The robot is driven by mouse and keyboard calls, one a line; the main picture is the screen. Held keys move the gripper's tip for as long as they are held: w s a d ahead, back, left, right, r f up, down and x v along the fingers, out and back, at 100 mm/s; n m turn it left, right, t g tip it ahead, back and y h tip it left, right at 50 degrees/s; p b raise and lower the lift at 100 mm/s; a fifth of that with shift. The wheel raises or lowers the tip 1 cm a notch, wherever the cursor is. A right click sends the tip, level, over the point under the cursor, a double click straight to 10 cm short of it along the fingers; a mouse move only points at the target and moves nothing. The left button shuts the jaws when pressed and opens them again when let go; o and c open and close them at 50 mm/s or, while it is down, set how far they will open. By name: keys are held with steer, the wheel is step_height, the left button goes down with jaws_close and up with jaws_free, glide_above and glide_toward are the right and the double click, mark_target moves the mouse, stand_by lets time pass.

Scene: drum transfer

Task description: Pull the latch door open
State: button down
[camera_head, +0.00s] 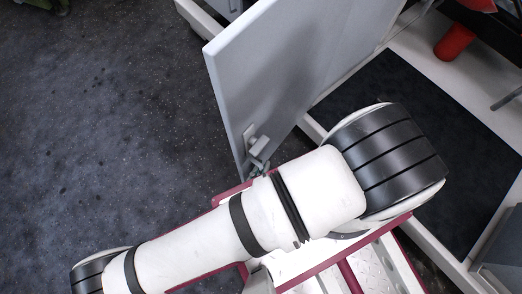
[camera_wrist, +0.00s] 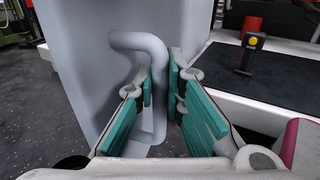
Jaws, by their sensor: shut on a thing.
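The grey latch door (camera_head: 290,70) stands open at an angle in the head view, with the dark-floored space to its right. Its latch handle (camera_head: 257,146) is near the free edge, close to my gripper (camera_head: 259,168), which is mostly hidden by my arm. In the wrist view the handle (camera_wrist: 157,112) is a bent grey bar on the door face (camera_wrist: 90,75). My gripper (camera_wrist: 161,80) has its green-padded fingers on either side of the bar and is shut on it.
Open dark speckled floor (camera_head: 100,110) lies left of the door. Right of it are a white frame edge (camera_head: 425,42), a dark mat (camera_head: 400,85) and a red cylinder (camera_head: 455,42). The wrist view shows a yellow-and-black device (camera_wrist: 252,55) on the right.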

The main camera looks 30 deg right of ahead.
steer(key=c, duration=1.9)
jaws_free()
steer(key=v, duration=0.7)
steer(key=shift+s+a, duration=0.15)
steer(key=shift+a, duration=0.05)
